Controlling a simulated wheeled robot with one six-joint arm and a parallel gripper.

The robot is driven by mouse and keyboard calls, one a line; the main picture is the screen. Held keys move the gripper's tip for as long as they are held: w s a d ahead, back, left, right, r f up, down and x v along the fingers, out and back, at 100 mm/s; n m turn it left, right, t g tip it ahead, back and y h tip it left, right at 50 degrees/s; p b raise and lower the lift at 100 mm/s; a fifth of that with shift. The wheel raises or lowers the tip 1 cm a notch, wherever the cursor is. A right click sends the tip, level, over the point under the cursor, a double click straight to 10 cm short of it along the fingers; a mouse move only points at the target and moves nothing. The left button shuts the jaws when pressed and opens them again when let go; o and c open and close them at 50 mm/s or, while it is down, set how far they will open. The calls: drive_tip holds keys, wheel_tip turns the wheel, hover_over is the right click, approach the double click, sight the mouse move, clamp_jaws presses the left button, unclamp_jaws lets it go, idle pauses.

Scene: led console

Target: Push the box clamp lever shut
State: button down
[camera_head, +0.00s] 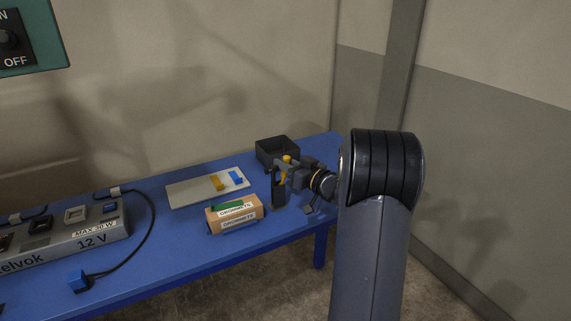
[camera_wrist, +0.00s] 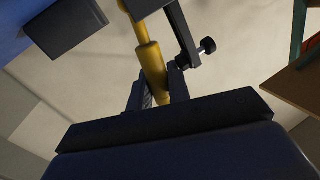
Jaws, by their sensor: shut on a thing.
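The clamp (camera_head: 278,190) is dark with a yellow lever and shows at the right part of the blue table. In the wrist view the yellow lever (camera_wrist: 150,62) runs down from the dark clamp frame (camera_wrist: 183,35), which carries a small black knob. My gripper (camera_wrist: 156,92) is shut on the yellow lever's end, with a finger on each side. In the head view my gripper (camera_head: 292,178) reaches the clamp from the right and partly hides it. The cardboard box (camera_head: 235,219) with white labels is just left of the clamp. I cannot tell whether clamp and box touch.
A black open bin (camera_head: 277,149) stands behind the clamp. A pale board (camera_head: 190,193) with yellow and blue pieces lies behind the box. A grey 12 V console (camera_head: 65,248) with a cable and blue plug (camera_head: 78,281) is at left. The front middle of the table is clear.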

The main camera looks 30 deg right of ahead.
drive_tip(key=shift+d, duration=0.1)
drive_tip(key=shift+d+f+m+t+h+p, duration=0.2)
drive_tip(key=shift+d+f+m+t, duration=0.5)
drive_tip(key=shift+m, duration=1.3)
drive_tip(key=shift+d+f+m+t+h, duration=0.35)
drive_tip(key=shift+d+f+m, duration=0.55)
drive_tip(key=shift+m, duration=1.1)
drive_tip(key=shift+d+f+m+t+h+p, duration=0.15)
drive_tip(key=shift+d+f+m+t, duration=0.65)
drive_tip(key=shift+m, duration=1.2)
drive_tip(key=shift+d+r, duration=0.2)
drive_tip(key=shift+r, duration=0.05)
drive_tip(key=c, duration=1.6)
unclamp_jaws()
drive_tip(key=b+v, duration=0.2)
drive_tip(key=v, duration=0.8)
drive_tip(key=shift+s, duration=0.35)
